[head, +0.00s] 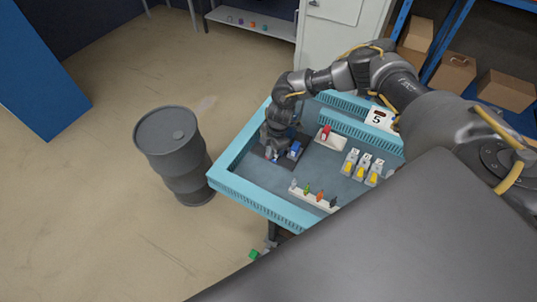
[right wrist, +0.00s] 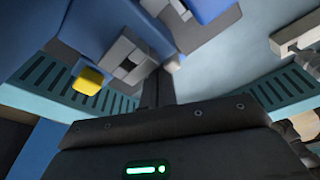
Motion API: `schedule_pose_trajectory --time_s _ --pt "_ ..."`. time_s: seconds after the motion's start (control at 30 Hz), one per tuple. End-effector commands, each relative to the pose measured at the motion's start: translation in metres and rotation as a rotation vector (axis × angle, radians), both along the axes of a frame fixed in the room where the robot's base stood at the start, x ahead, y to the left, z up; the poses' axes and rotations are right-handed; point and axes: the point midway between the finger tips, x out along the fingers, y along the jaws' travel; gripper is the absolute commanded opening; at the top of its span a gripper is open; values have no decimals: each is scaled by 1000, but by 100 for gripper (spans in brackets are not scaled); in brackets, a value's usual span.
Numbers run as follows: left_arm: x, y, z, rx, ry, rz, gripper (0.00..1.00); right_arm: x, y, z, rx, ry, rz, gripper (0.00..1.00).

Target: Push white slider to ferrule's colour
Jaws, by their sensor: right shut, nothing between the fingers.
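My right gripper (head: 271,150) is shut and empty, low over a dark board (head: 287,161) near the tray's left corner. Its fingers are small and partly hidden by the wrist in the head view. A blue block (head: 294,150) stands just right of them on the board. The right wrist view shows a grey block (right wrist: 130,60) and a yellow block (right wrist: 88,80) close to the gripper. A white strip (head: 314,199) carries white, green, orange and dark pieces along the tray's front. I cannot tell the white slider or the ferrule apart for certain. My left gripper is out of view.
The light-blue tray (head: 250,201) has raised walls. A white holder with a red piece (head: 326,132) and several grey units with yellow parts (head: 361,172) stand to the right. A card with a 5 (head: 380,118) is behind them. A dark barrel (head: 172,140) stands left.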

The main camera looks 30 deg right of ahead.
Motion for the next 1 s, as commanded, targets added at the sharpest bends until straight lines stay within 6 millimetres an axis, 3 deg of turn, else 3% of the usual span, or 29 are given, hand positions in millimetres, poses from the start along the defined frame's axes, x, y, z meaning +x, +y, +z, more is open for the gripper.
schedule_pose_trajectory --time_s 0.03,0.33,0.8,1.0 --pt "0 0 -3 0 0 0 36 -4 -2 -9 -9 11 1 0" --pt "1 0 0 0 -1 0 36 1 3 -4 -8 10 3 0" --pt "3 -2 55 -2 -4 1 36 4 3 60 -3 2 -2 0" --pt "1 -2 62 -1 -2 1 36 4 3 68 -3 1 -2 0"
